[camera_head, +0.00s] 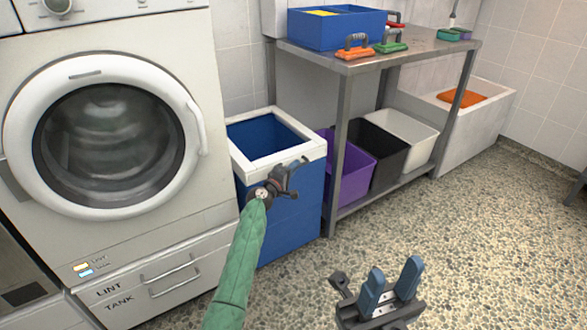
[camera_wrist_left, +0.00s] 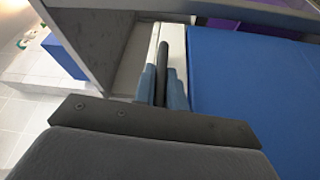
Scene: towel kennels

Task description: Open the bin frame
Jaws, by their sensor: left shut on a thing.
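The bin frame (camera_head: 305,145) is a white square rim lying level on top of the blue bin (camera_head: 290,222), beside the dryer. The blue inside shows through its opening. My left gripper (camera_head: 290,174) is at the frame's front right side. In the left wrist view its blue fingertips (camera_wrist_left: 163,90) are shut on a dark bar (camera_wrist_left: 162,62) next to the white frame edge (camera_wrist_left: 151,50). The gripper hides part of the bin's front. My right gripper (camera_head: 392,284) is open and empty over the floor at the bottom.
A white dryer (camera_head: 160,240) with a round door stands left of the bin. A metal shelf table (camera_head: 345,140) stands close on its right, with purple (camera_head: 350,172), black and white tubs below. A blue box (camera_head: 335,28) and brushes are on top. The speckled floor (camera_head: 480,220) is clear.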

